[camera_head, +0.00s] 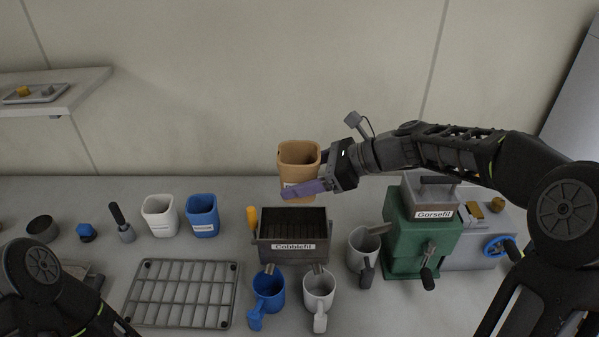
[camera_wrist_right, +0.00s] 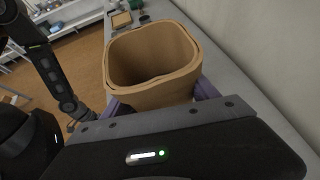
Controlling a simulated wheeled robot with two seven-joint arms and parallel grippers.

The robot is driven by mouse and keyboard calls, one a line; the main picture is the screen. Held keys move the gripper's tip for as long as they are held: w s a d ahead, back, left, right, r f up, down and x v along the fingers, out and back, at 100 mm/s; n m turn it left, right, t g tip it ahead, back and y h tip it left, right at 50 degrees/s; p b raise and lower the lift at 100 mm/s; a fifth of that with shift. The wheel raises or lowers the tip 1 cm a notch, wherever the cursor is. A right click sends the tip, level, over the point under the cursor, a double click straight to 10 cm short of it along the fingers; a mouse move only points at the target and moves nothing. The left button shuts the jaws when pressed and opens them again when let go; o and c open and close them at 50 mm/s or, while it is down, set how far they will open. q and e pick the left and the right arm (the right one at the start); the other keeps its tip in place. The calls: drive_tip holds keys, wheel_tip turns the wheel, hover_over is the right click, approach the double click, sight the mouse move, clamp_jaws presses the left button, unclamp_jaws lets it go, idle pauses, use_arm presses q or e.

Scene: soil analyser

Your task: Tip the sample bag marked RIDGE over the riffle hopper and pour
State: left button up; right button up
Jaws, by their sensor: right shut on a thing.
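My right gripper (camera_head: 308,191) is shut on a tan sample bag (camera_head: 298,154), with its purple fingers across the bag's lower part. The bag looks about upright, open mouth up, held behind and above the riffle hopper (camera_head: 293,246). Its white label is mostly hidden by a finger and I cannot read it. In the right wrist view the bag (camera_wrist_right: 150,62) sits between the fingers; its contents do not show. The hopper is a grey box with a dark slotted top and a label like "Cobblefil". My left gripper is out of view; only part of that arm shows at lower left.
A blue mug (camera_head: 268,288) and a white mug (camera_head: 319,288) stand before the hopper. A yellow-handled tool (camera_head: 252,219) is at its left. White (camera_head: 160,215) and blue (camera_head: 202,215) bags stand farther left, behind a wire rack (camera_head: 180,293). A green machine (camera_head: 424,235) stands right.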

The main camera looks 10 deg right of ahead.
drive_tip(key=shift+a, duration=0.1)
drive_tip(key=shift+f, duration=0.1)
drive_tip(key=b, duration=0.2)
drive_tip(key=f+n+b, duration=0.1)
drive_tip(key=shift+w+d+f+t+b, duration=0.1)
drive_tip(key=shift+w+d+t+b, duration=0.1)
drive_tip(key=shift+w+t+b, duration=0.2)
drive_tip(key=shift+w+f+b, duration=0.1)
drive_tip(key=shift+b, duration=0.5)
